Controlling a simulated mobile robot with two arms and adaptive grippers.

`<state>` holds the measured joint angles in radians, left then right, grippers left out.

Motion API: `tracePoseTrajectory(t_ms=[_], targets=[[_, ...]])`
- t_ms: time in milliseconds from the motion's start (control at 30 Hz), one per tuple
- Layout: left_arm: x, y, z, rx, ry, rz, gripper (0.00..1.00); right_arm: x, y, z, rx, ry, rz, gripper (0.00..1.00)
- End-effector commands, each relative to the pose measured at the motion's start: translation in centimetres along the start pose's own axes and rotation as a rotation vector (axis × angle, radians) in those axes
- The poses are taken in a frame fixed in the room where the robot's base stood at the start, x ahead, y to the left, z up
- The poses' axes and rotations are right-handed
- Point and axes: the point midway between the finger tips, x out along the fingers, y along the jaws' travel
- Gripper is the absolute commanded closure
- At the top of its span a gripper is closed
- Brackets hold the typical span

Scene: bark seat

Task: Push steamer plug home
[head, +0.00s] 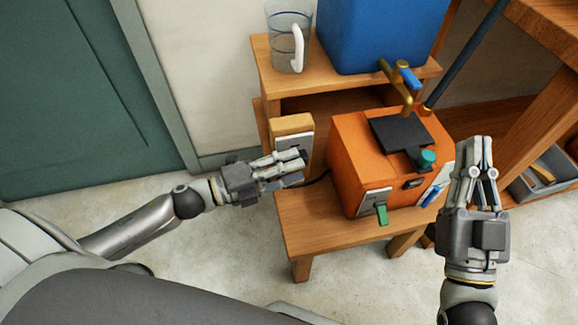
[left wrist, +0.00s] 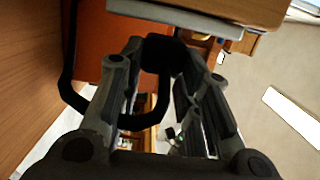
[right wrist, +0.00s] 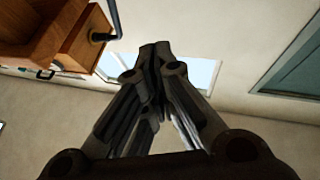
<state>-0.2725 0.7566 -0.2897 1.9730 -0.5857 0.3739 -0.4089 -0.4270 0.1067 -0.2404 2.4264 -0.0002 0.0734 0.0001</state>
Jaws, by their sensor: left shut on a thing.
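The steamer is an orange box (head: 345,145) on a low wooden stand. Left of it is a wooden block with a pale grey socket plate (head: 294,143); the plate also shows edge-on at the top of the left wrist view (left wrist: 190,19). My left gripper (head: 300,166) is shut on the black plug (left wrist: 163,54), just in front of and below the plate. A black cord (left wrist: 66,75) loops from the plug towards the steamer. Whether the plug touches the socket cannot be told. My right gripper (head: 475,141) is shut and empty, right of the steamer.
A blue tank (head: 365,35) with a brass tap (head: 400,80) and a clear jug (head: 288,38) stand on the upper shelf. A grey tray (head: 548,180) lies at right. Floor in front is clear.

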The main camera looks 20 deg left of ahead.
Motion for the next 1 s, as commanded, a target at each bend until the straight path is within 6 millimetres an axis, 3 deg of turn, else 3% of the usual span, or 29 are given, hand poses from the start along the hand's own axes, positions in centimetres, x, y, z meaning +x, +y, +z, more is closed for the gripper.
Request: tracePoseTrajectory(t_ms=[433, 1000], targets=[[0.0, 0.0, 0.0, 0.0, 0.0, 0.0, 0.9, 0.0, 0.0, 0.1, 0.0, -0.007, 0.0, 1.0], [-0.1, 0.0, 0.0, 0.0, 0.0, -0.001, 0.9, 0.0, 0.4, 1.7, -0.006, -0.097, 0.007, 1.0]])
